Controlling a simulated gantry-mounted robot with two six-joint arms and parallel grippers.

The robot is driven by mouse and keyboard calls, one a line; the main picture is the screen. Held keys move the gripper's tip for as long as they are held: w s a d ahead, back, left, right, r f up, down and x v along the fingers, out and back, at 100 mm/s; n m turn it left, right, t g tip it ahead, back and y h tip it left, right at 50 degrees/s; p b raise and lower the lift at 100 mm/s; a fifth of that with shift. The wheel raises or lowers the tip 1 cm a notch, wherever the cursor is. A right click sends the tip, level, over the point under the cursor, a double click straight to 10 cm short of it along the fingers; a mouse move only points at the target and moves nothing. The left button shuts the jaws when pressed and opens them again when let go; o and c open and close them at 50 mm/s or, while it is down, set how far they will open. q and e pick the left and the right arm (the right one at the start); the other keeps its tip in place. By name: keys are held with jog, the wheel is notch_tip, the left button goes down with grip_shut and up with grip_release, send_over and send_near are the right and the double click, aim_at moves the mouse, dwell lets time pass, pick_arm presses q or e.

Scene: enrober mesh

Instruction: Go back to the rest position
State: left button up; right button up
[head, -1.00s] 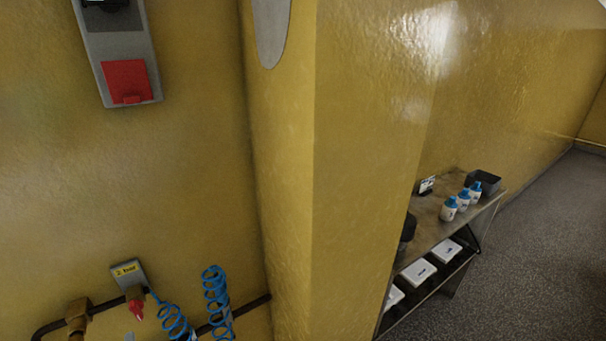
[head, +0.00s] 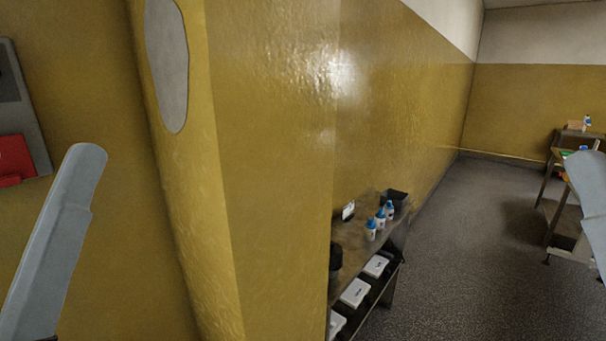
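Grey-blue links of my own arms show at the left and right edges of the head view. Neither of my grippers is in the picture, so I cannot see whether they are open or shut or hold anything.
A yellow wall pillar (head: 265,170) stands close ahead. Beyond it is a metal shelf table (head: 352,262) with blue-capped bottles (head: 380,222), a dark bin (head: 395,200) and white boxes (head: 356,292) below. Another table (head: 552,185) stands far right. The grey floor (head: 470,270) between is clear. A red switch box (head: 14,160) is at left.

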notch_tip(320, 180, up, 29)
jog(key=p, duration=2.5)
jog(key=shift+p, duration=0.4)
jog(key=shift+w, duration=0.1)
